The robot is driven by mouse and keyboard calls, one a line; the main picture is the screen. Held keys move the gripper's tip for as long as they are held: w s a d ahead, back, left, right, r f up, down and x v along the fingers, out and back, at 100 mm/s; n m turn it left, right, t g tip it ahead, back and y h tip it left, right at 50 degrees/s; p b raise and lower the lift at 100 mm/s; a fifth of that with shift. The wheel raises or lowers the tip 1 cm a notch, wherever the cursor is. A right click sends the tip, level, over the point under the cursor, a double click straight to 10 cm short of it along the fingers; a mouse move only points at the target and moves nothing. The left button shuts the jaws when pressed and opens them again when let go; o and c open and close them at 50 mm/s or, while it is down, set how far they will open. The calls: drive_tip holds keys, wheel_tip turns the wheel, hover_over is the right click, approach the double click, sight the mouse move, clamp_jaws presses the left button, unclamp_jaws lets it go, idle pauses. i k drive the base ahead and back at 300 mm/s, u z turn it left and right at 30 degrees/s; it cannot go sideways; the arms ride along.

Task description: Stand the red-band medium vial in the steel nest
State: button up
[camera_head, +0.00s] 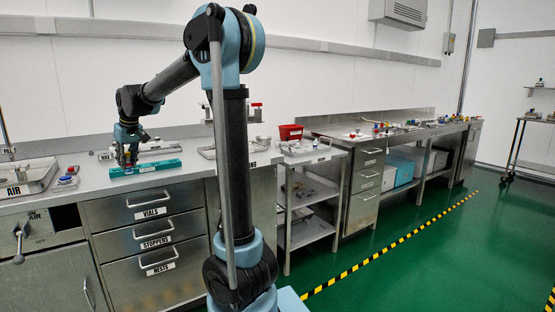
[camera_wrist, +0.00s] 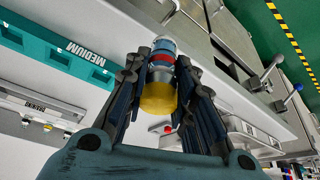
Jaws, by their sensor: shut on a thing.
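My gripper (camera_head: 127,158) is above the counter at left in the head view, by the teal rack (camera_head: 146,168). In the wrist view my gripper (camera_wrist: 162,62) is shut on the red-band vial (camera_wrist: 161,70). The vial lies between both fingers, with a red band, a blue-grey far end and a yellow part nearest the camera. The teal rack labelled MEDIUM (camera_wrist: 60,45) is at upper left in the wrist view, apart from the vial. In the head view the vial is too small to make out. I cannot pick out the steel nest with certainty in either view.
A steel counter (camera_head: 100,176) holds a tray marked AIR (camera_head: 20,182) at left. Below are drawers labelled VIALS (camera_head: 150,212), STOPPERS and NESTS. A red bin (camera_head: 291,132) stands further right, then a longer bench with small items (camera_head: 385,128). Green floor is open at right.

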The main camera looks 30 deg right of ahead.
sight(296, 155)
drive_tip(key=u, duration=0.2)
drive_tip(key=i, duration=0.4)
drive_tip(key=z, duration=1.8)
drive_tip(key=i, duration=1)
drive_tip(key=u, duration=0.05)
